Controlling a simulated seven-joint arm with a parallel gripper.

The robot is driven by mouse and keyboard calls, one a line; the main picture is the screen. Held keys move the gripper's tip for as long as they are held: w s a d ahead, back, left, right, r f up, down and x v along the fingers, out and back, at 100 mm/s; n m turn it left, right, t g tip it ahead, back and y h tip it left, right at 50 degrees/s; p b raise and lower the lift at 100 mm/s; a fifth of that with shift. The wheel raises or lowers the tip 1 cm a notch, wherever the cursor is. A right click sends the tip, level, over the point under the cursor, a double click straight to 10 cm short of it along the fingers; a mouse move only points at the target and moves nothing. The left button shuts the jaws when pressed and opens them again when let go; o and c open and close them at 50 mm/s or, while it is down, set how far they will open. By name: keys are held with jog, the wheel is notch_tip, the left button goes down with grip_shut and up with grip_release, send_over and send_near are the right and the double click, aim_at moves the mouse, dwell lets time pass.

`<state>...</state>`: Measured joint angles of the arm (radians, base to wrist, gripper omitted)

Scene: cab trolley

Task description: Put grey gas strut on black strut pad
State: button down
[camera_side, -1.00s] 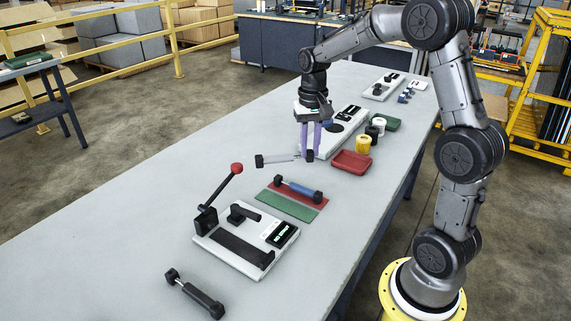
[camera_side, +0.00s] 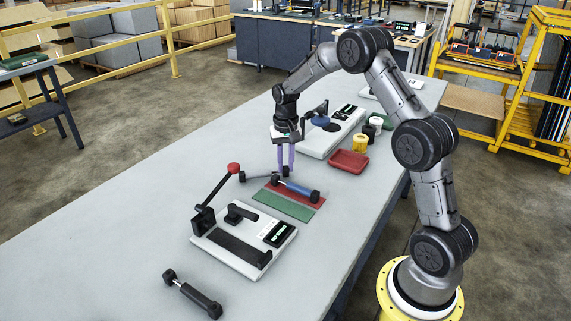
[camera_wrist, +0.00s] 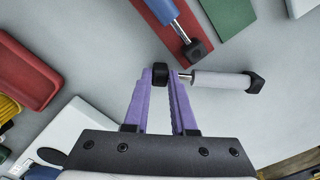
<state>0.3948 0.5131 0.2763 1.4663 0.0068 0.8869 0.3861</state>
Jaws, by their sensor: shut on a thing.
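The grey gas strut (camera_side: 258,176) has black ends and is held crosswise in my gripper (camera_side: 284,172). In the wrist view, the purple fingers of my gripper (camera_wrist: 167,90) are shut around one end of it, and its light grey tube (camera_wrist: 220,80) sticks out to the right. The black strut pad (camera_side: 236,248) is a dark strip on a white fixture plate (camera_side: 222,262), nearer the camera than my gripper. The pad looks bare. My gripper is beyond the coloured mats; the strut's exact height over the table is hard to tell.
A blue strut (camera_side: 299,190) lies on a red mat (camera_side: 273,188) beside a green mat (camera_side: 283,205). A red-knobbed lever (camera_side: 222,187) rises from the fixture's far left. A black-and-silver strut (camera_side: 193,294) lies in front. A red tray (camera_side: 348,162) stands right.

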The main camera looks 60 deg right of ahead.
jog(key=shift+f, duration=0.1)
jog(key=c, duration=0.7)
grip_release()
jog(key=shift+f, duration=0.1)
jog(key=shift+c, duration=0.2)
